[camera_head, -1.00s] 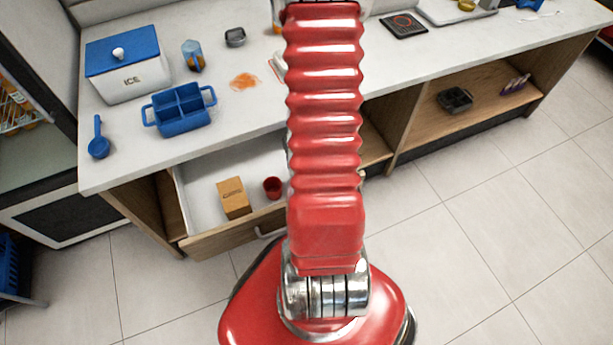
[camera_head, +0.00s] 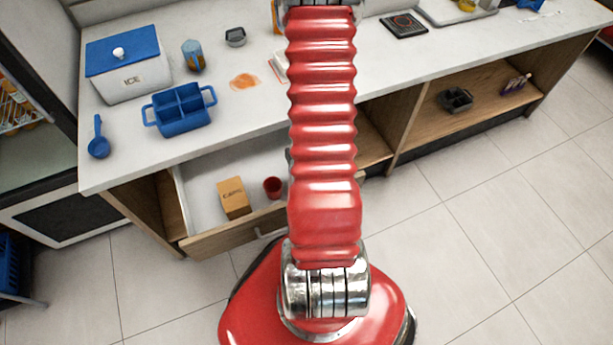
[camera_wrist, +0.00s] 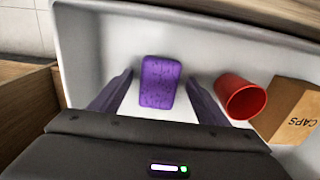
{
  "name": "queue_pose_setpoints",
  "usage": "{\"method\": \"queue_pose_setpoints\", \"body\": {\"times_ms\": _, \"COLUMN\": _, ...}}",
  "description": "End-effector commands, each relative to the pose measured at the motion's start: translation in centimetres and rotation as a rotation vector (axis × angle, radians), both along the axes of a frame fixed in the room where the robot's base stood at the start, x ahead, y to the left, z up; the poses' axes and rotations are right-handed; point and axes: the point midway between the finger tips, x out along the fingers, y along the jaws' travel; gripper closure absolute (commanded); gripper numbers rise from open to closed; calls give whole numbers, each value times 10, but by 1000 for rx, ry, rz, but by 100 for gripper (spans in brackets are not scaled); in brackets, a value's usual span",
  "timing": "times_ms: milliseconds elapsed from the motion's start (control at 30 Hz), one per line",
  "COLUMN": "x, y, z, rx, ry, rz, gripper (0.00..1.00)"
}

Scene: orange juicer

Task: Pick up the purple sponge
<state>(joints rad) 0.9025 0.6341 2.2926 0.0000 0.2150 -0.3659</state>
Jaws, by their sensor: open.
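The purple sponge (camera_wrist: 160,83) lies on the white floor of the open drawer (camera_wrist: 205,33) in the wrist view. It is a rounded block with a dark squiggle pattern. My gripper (camera_wrist: 163,82) is open, with one finger on each side of the sponge in the picture. I see gaps between the fingers and the sponge; I cannot tell how far above it they are. In the head view the sponge and my gripper are hidden behind my red arm, and the open drawer (camera_head: 205,182) shows at the left.
A red cup (camera_wrist: 240,95) lies tipped right of the sponge, close to my right finger. A cardboard caps box (camera_wrist: 292,112) is beyond it. The drawer walls bound the space. Above the drawer, the counter (camera_head: 235,110) holds a blue caddy (camera_head: 180,109) and an ice box (camera_head: 128,66).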

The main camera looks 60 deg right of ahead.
Motion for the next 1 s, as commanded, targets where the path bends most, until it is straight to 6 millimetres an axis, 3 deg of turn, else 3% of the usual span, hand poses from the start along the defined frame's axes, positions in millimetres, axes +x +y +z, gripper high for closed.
{"method": "queue_pose_setpoints", "body": {"times_ms": 600, "x": 0, "y": 0, "z": -2, "rx": 0, "ry": 0, "rz": 0, "gripper": 32}}
{"method": "queue_pose_setpoints", "body": {"times_ms": 1000, "x": 0, "y": 0, "z": -2, "rx": 0, "ry": 0, "rz": 0, "gripper": 60}}
